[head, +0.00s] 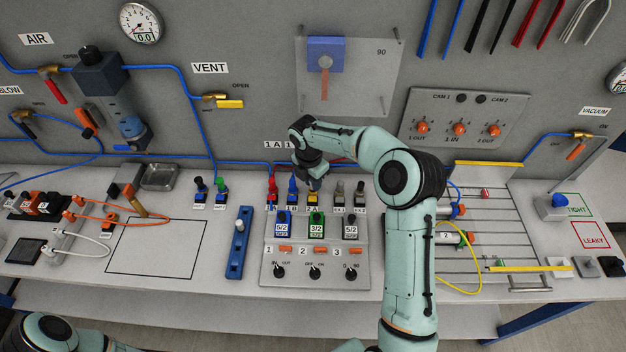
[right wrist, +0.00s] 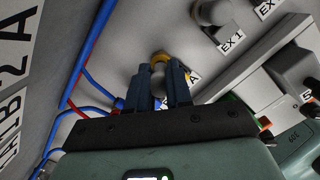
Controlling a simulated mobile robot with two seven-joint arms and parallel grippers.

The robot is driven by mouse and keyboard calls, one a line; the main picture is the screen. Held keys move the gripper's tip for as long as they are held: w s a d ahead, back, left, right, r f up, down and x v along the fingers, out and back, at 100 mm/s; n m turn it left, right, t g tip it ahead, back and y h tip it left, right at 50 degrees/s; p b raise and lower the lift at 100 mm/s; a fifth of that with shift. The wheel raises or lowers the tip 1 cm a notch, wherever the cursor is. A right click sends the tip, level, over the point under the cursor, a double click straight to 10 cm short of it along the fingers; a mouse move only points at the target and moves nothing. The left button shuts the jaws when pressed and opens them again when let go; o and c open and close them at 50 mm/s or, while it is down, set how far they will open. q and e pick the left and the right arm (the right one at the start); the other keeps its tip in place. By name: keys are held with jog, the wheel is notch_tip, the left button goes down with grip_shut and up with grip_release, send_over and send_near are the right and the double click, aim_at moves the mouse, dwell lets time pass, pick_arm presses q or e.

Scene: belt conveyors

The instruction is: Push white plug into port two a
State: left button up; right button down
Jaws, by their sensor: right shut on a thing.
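My right gripper (head: 313,184) points down over the yellow port 2A (head: 313,198) on the sloped valve panel. In the right wrist view its two blue-grey fingers (right wrist: 172,75) are shut on a small pale piece, which looks like the white plug (right wrist: 159,72). The yellow ring of the port (right wrist: 160,57) shows right at the fingertips, in line with the plug. The fingers hide most of the plug, so I cannot tell how deep it sits. My left gripper is out of view; only part of its arm shows at the lower left.
Red and blue plugged ports 1A (head: 272,190) and 1B (head: 292,190) stand close left of the port. Grey exhaust fittings (head: 338,190) stand close right. Valve knobs (head: 315,272) are in front. An outlined table area (head: 150,250) at left is clear.

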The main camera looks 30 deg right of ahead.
jog(key=shift+f, duration=0.55)
dwell(1.0)
jog(key=c, duration=0.5)
grip_release()
jog(key=shift+c, duration=0.2)
jog(key=shift+r, duration=0.1)
jog(key=shift+r, duration=3.6)
jog(key=shift+r, duration=0.15)
